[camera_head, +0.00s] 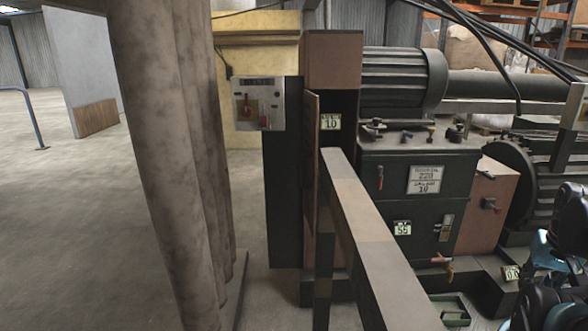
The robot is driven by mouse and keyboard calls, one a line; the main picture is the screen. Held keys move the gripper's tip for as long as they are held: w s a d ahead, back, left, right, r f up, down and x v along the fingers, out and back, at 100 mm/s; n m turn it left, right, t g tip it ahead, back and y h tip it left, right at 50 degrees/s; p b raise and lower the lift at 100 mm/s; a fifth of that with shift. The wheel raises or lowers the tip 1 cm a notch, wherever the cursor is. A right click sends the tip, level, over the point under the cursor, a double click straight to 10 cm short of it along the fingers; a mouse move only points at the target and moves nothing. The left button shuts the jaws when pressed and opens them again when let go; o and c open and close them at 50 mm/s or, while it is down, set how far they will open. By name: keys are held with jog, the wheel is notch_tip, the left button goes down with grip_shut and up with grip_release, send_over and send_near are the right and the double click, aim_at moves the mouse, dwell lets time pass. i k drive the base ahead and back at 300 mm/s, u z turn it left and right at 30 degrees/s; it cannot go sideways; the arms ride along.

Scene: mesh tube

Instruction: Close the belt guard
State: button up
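A thin brown panel (311,150) stands upright, nearly edge-on, at the left front of a tall dark housing with a brown top (332,60). It looks like the belt guard standing swung out from the housing, but I cannot be sure. A beige rail (365,235) hides part of its lower right. My dark arm with blue parts (548,285) is at the lower right edge, well apart from the panel. It is partly cut off, and the gripper's fingers cannot be made out.
Thick grey-brown columns (165,150) stand close at left. The beige rail runs towards me in front of the machine. A dark cabinet (415,190) with levers, a motor (395,80) and a control box (258,103) stand around the housing. Open floor (70,220) lies at far left.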

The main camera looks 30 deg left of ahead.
aim_at(307, 160)
jog(key=k, duration=0.9)
jog(key=u, duration=1.7)
jog(key=i, duration=1.15)
jog(key=z, duration=0.55)
jog(key=k, duration=0.25)
jog(key=z, duration=0.05)
